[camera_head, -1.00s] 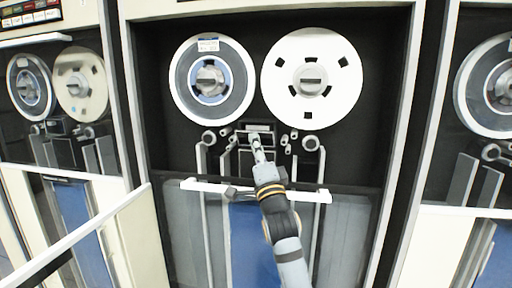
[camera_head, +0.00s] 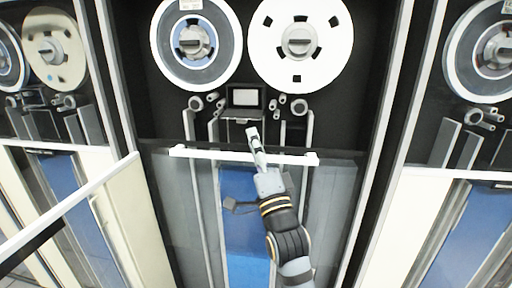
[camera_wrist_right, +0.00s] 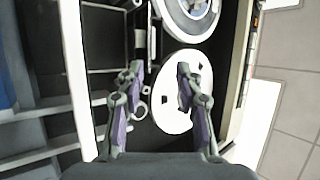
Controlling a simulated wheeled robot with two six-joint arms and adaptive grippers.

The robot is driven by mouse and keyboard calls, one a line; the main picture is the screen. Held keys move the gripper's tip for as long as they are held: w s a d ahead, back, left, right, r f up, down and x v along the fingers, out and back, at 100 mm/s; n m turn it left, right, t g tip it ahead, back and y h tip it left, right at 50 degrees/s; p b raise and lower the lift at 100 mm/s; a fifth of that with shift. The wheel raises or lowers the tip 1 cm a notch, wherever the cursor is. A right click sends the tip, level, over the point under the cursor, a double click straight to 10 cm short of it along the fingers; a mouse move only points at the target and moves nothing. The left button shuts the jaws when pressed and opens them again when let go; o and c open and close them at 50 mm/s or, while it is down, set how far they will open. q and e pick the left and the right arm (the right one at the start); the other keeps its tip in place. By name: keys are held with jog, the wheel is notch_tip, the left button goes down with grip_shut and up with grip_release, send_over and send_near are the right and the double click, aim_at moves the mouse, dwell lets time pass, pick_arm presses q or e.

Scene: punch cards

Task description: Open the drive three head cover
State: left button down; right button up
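The head cover (camera_head: 245,97) is a small dark-framed box with a pale face. It sits in the middle of the central tape drive, below the two reels. I cannot tell from its face whether it is shut or open. My right gripper (camera_head: 252,133) is just below the cover in the head view, in front of the drive, and appears apart from it. In the right wrist view my right gripper (camera_wrist_right: 159,70) has its two fingers spread with nothing visible between them. My left gripper is not in view.
A white horizontal bar (camera_head: 190,152) tops a glass panel across the drive, behind my right arm. Two reels (camera_head: 195,42) (camera_head: 300,42) hang above. More drives stand at both sides. A white-edged panel (camera_head: 75,200) juts out at the left.

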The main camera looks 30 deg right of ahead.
jog(key=shift+s+f, duration=0.25)
jog(key=shift+s, duration=0.15)
